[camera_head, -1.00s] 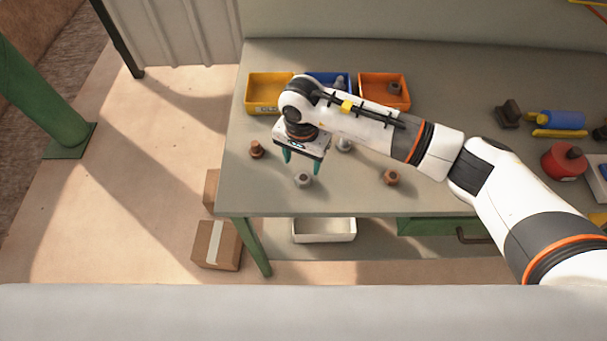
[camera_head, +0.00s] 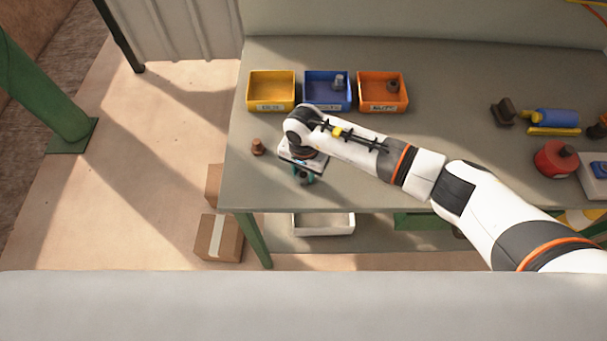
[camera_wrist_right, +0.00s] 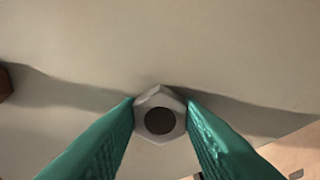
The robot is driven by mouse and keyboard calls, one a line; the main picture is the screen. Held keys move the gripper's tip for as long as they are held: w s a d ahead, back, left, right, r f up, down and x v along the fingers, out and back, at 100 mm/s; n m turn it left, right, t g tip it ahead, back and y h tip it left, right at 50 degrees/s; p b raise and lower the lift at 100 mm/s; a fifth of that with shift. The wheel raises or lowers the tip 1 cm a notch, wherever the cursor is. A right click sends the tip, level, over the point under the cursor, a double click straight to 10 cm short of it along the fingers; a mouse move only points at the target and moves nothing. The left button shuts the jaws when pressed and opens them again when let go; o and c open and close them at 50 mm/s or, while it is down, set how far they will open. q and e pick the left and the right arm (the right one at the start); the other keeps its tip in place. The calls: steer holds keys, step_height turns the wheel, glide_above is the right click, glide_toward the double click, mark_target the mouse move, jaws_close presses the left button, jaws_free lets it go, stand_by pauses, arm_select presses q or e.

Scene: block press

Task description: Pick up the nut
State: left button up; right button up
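The grey hex nut (camera_wrist_right: 160,118) with a dark round hole shows in the right wrist view between the two green fingertips. My right gripper (camera_wrist_right: 160,106) has a fingertip against each side of it and looks shut on it. I cannot tell whether the nut is touching the table. In the head view my right gripper (camera_head: 303,179) is low over the table's front left part and hides the nut. My left gripper is not in view.
A brown bolt (camera_head: 258,147) stands left of my gripper. Behind are a yellow bin (camera_head: 271,106), a blue bin (camera_head: 328,106) holding a grey bolt and an orange bin (camera_head: 383,107) holding a dark nut. A red canister (camera_head: 553,160) stands at right.

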steer(key=c, duration=0.4)
